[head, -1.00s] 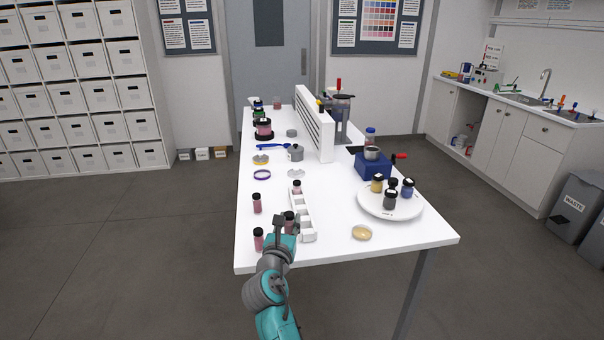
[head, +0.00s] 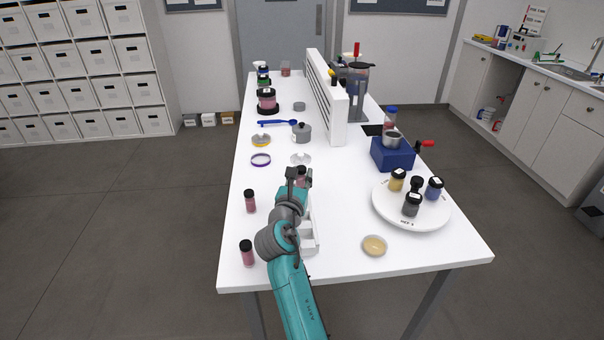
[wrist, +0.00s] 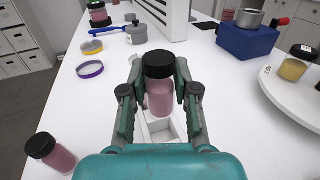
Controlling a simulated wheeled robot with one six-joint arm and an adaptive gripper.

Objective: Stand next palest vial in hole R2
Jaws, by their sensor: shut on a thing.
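My gripper (head: 300,177) is over the far part of the white rack (head: 309,243). In the wrist view its fingers are shut on a black-capped pink vial (wrist: 160,98), which is upright. The rack's empty compartments (wrist: 155,130) show below and nearer than this vial. I cannot tell whether the vial's base is inside a hole; hole labels are not readable. Two more black-capped pink vials, a farther one (head: 250,203) and a nearer, darker-looking one (head: 247,256), stand left of the rack. One vial (wrist: 52,153) shows at lower left in the wrist view.
A round white plate (head: 400,219) with several dark-capped jars stands at right, near a blue machine (head: 392,154) and a shallow tan dish (head: 374,245). A purple ring (head: 260,160) and grey pot (head: 301,133) lie beyond. A white slotted divider (head: 330,100) stands farther back.

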